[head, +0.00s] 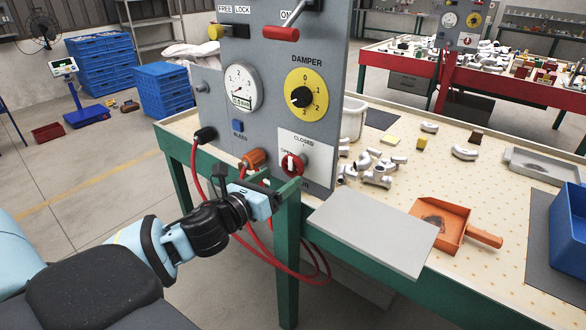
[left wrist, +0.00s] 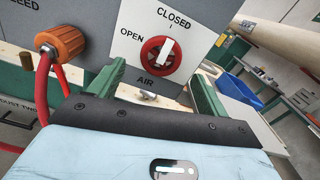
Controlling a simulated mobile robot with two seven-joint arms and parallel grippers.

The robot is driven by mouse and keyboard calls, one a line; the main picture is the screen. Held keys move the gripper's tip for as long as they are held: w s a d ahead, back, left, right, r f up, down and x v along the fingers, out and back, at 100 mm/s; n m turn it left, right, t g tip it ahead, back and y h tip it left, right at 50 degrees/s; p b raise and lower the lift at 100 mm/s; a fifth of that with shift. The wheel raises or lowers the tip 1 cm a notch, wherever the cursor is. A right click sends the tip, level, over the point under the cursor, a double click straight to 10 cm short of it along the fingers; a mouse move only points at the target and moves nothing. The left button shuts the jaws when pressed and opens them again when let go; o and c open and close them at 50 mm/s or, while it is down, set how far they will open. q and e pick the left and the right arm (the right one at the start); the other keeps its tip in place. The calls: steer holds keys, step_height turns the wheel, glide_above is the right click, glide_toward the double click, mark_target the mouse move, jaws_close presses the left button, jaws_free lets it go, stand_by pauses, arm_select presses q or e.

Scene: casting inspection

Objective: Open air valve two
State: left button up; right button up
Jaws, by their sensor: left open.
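The air valve is a round red knob (head: 292,164) with a white bar handle, low on the grey control panel (head: 262,48). It also shows in the left wrist view as a red knob (left wrist: 152,61) on a white plate marked OPEN, CLOSED and AIR. Its white bar lines up with the CLOSED mark; no number is readable. My left gripper (head: 268,182) is open just in front of and below the knob. In the left wrist view its green fingers (left wrist: 158,78) stand apart, with the knob between and beyond them, seemingly untouched. My right gripper is not in view.
An orange hose fitting (head: 254,159) sits left of the valve, with red hoses hanging below. A gauge (head: 241,88) and a yellow damper dial (head: 306,95) are above. A grey plate (head: 374,231), an orange scoop (head: 440,221) and castings are on the bench at right.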

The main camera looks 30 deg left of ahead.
mark_target(291, 170)
arm_select(q)
steer(key=w, duration=0.4)
steer(key=shift+w+d, duration=0.15)
steer(key=shift+d, duration=0.05)
steer(key=shift+w+d, duration=0.1)
steer(key=shift+w, duration=0.7)
steer(key=shift+c, duration=0.4)
